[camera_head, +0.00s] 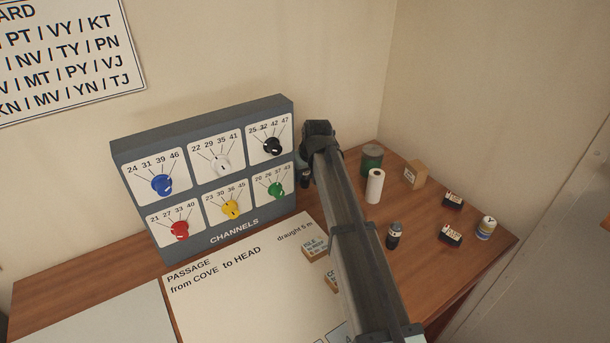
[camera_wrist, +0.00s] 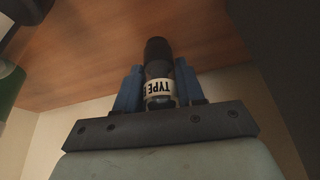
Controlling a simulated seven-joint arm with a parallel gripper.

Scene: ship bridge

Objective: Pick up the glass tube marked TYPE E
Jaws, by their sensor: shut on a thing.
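The glass tube marked TYPE E (camera_wrist: 159,88) is between the two blue fingers of my gripper (camera_wrist: 158,73) in the wrist view. It has a dark end and a pale label band; the print appears upside down and its last letter is partly hidden. My gripper is shut on it. In the head view my gripper (camera_head: 304,160) is at the right end of the channels panel, mostly hidden by my own arm. A dark bit of the tube (camera_head: 304,179) shows below it. I cannot tell whether it touches the desk.
A similar dark tube (camera_head: 394,235) stands right of my arm. The channels panel (camera_head: 205,170) stands close to my gripper's left. A chart (camera_head: 235,285) lies in front.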

